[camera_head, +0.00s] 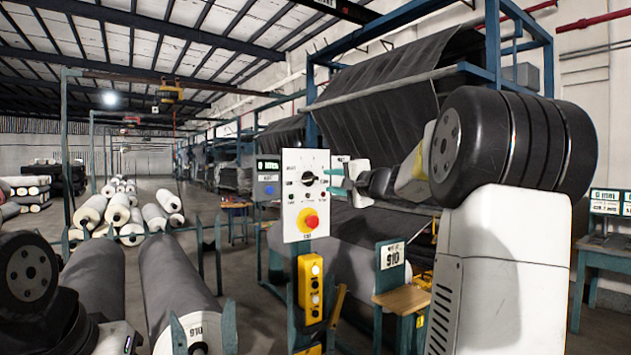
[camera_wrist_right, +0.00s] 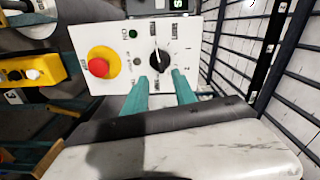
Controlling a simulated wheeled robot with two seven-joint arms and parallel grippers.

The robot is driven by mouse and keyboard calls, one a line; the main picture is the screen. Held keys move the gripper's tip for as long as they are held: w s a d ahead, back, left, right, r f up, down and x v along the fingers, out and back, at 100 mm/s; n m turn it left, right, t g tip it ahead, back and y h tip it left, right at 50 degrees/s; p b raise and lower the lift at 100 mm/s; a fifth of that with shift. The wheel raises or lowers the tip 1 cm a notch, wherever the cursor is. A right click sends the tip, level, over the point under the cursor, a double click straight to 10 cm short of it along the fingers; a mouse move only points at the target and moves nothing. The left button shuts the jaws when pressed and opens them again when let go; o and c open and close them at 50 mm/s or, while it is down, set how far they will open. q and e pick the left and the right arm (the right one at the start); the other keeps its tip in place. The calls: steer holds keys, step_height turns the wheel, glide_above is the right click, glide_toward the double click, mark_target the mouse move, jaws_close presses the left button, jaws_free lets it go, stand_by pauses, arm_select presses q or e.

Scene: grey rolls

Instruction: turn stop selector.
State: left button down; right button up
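A white control panel (camera_head: 291,205) stands in front of me, a little left of my right arm. It carries a black stop selector knob (camera_head: 309,177) with a red push button (camera_head: 310,221) on a yellow ring below. In the right wrist view, the selector (camera_wrist_right: 159,61) sits just beyond the fingertips, with the red button (camera_wrist_right: 98,67) to its left. My right gripper (camera_head: 329,181) is open, its teal fingers apart and pointing at the knob from the right. The wrist view shows these fingers (camera_wrist_right: 160,79) with an empty gap lined up with the knob. My left gripper is out of view.
A yellow button box (camera_head: 310,289) hangs below the panel, and a small display unit (camera_head: 267,177) is at its left. Large grey rolls (camera_head: 172,285) lie at lower left.

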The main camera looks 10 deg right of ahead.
mark_target(314, 179)
steer(key=x, duration=0.7)
steer(key=shift+w+a, duration=0.15)
steer(key=shift+w, duration=0.1)
jaws_close()
